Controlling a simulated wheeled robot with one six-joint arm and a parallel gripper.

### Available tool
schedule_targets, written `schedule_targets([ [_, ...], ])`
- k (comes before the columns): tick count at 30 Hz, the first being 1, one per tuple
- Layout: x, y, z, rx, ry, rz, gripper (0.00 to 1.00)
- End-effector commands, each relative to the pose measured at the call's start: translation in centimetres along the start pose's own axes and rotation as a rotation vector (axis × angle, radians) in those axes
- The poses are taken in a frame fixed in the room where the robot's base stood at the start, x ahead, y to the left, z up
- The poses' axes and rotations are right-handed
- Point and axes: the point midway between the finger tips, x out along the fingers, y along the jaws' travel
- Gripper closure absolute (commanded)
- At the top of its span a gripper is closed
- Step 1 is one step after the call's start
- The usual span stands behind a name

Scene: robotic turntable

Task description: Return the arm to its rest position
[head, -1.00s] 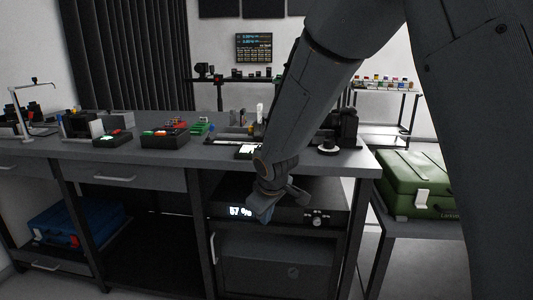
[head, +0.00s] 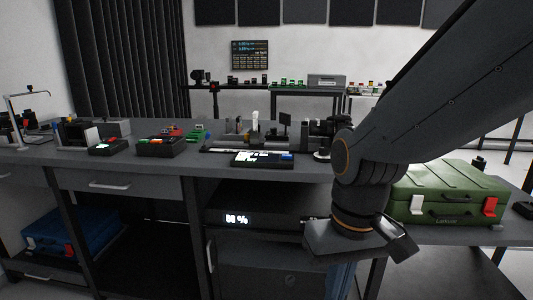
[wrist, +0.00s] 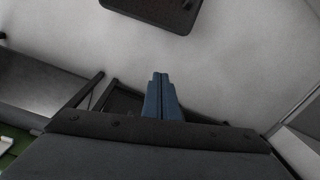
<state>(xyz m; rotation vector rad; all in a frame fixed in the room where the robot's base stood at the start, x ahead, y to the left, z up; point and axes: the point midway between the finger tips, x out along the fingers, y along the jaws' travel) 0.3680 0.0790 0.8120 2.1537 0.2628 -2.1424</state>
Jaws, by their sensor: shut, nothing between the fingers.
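My arm reaches in from the upper right of the head view and bends down in front of the workbench's right end. My gripper (head: 342,282) hangs low there, pointing down, with its tips cut off by the bottom edge or hidden. In the wrist view the blue fingers of my gripper (wrist: 161,82) lie together with nothing between them. They point out over pale floor and touch nothing that I can see.
The grey workbench (head: 60,164) carries several devices, including a lit display box (head: 262,159). A green case (head: 448,192) lies on a side table at the right, partly behind my arm. A blue case (head: 68,228) sits on the lower shelf. Pale floor (wrist: 225,60) shows below my gripper.

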Motion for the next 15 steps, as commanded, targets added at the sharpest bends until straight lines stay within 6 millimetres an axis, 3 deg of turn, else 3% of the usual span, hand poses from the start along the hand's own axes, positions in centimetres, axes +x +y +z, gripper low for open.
schedule_targets([
  [15,-4.2,3.2,0.3,0.094,-0.003,0.027,1.00],
])
